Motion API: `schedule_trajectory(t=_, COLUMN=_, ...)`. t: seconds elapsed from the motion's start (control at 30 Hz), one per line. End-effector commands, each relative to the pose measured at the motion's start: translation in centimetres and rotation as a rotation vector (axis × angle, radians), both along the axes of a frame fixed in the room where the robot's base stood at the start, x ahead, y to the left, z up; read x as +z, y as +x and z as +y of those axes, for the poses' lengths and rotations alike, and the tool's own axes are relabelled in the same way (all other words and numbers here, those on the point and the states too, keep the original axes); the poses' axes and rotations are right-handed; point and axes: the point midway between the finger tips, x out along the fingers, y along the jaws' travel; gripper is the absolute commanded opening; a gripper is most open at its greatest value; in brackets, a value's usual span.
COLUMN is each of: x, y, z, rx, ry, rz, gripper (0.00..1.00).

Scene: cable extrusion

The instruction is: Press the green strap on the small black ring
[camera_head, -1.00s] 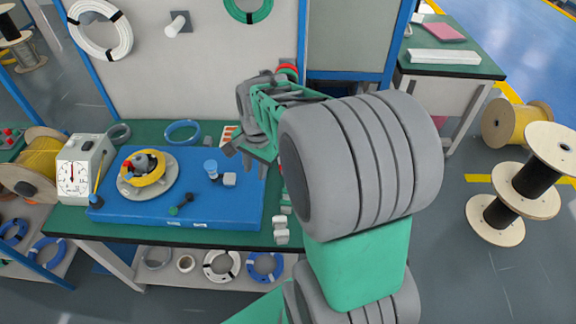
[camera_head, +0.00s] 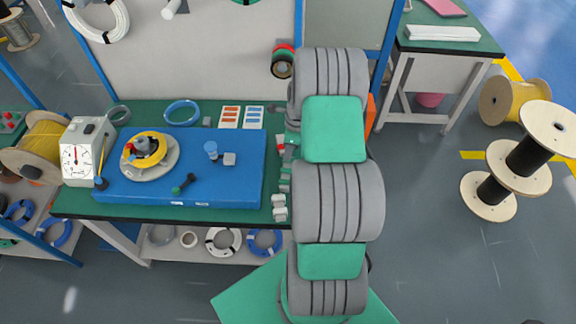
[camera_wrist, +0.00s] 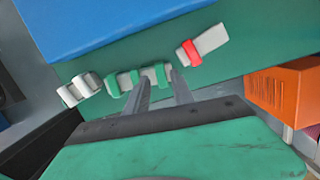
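In the wrist view my gripper (camera_wrist: 160,80) is open, its two fingers apart. Near the fingertips lies a row of small pieces: whitish pieces with green straps (camera_wrist: 112,86), and a white piece with a red strap (camera_wrist: 190,53) to the right of the fingers. One green-strapped piece (camera_wrist: 153,75) shows between the fingers; I cannot tell whether they touch it. In the head view the row shows partly at the table's right end (camera_head: 285,178), and my arm hides the gripper. A small dark grey ring (camera_head: 118,114) lies at the table's back left; I cannot tell if it is the black ring.
A blue board (camera_head: 225,185) carries a disc with a yellow coil (camera_head: 147,148). A white dial box (camera_head: 82,150) stands left of it, and a blue ring (camera_head: 182,110) lies behind. An orange box (camera_wrist: 285,95) is right in the wrist view. Wooden spools stand right on the floor.

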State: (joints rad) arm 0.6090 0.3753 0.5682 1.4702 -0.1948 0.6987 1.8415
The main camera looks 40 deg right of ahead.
Motion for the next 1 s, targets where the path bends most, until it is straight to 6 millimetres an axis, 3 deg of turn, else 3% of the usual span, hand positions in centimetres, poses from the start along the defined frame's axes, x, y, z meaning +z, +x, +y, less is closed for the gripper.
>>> schedule_trajectory(t=0.07, x=-0.8, y=0.1, z=0.0, rx=0.000, ry=-0.001, rz=-0.001, gripper=0.29)
schedule_trajectory(t=1.0, x=-1.8, y=0.1, z=0.0, rx=0.001, ry=-0.001, rz=-0.002, gripper=0.29)
